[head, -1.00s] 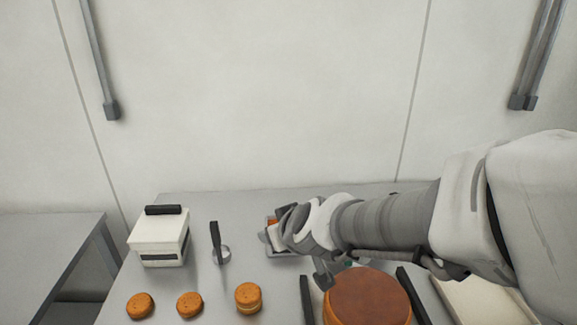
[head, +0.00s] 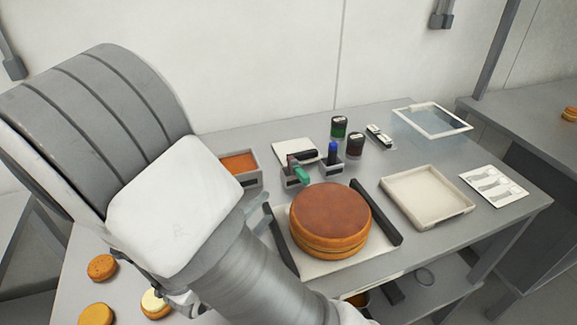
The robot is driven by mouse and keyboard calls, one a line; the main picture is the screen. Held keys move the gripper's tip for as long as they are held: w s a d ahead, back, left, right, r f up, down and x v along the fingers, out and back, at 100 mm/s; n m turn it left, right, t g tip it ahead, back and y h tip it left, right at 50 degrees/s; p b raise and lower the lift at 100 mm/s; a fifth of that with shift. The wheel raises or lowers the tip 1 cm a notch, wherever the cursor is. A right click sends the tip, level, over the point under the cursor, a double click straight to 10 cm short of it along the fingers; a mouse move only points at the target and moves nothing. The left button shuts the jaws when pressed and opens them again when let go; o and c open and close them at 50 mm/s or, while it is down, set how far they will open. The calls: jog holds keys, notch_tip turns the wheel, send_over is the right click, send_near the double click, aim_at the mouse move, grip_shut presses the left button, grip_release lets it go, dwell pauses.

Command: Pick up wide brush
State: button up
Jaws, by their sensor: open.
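Two short-handled tools stand upright in small grey holders behind the cake on the table, one with a green grip (head: 301,173) and one with a blue grip (head: 333,151). They may be brushes, but their working ends are hidden, so I cannot tell which is the wide brush. My arm crosses the left of the head view and runs down out of the bottom edge.
A brown layered cake (head: 331,215) sits on a pale board with dark bars beside it. A cream tray (head: 427,198), picture card (head: 494,186), jars (head: 339,127) and clear framed panel (head: 432,120) lie right and behind. Small rounds (head: 102,267) are at left.

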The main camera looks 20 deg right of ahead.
jog(key=b, duration=0.2)
send_near(295, 172)
jog(key=shift+w+d+f, duration=0.3)
jog(key=shift+w+d, duration=0.1)
jog(key=shift+d, duration=0.1)
jog(key=shift+w+d+f, duration=0.3)
jog(key=shift+w+d, duration=0.15)
jog(key=shift+d, duration=0.1)
jog(key=shift+r+b+x, duration=0.15)
jog(key=shift+b+x, duration=0.15)
jog(key=shift+x, duration=1.25)
jog(key=shift+r+b+x, duration=0.15)
jog(key=shift+b+x, duration=0.1)
jog(key=shift+x, duration=1.3)
jog(key=shift+w+a, duration=0.1)
grip_shut()
